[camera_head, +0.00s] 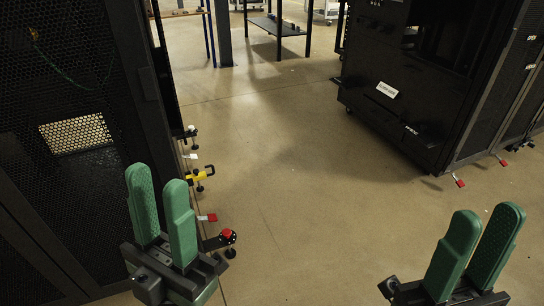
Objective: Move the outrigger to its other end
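Several small parts stick out low along the base of the left rack. One is a yellow bracket (199,175) with black ends. Nearer is a black arm with a red knob and a round foot (222,238). I cannot tell for sure which of these is the outrigger. My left gripper (158,182) has green fingers, apart and empty, in front of the left rack and left of the red-knobbed arm. My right gripper (487,215) is at the lower right, its green fingers apart and empty, over bare floor. No gripper touches any of these parts.
The left rack (75,75) has black mesh panels. Another black rack (395,120) on casters stands at the right, with small red-tipped parts (459,182) low on it. A dark bench (278,26) stands at the back. The floor (290,190) between the racks is clear.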

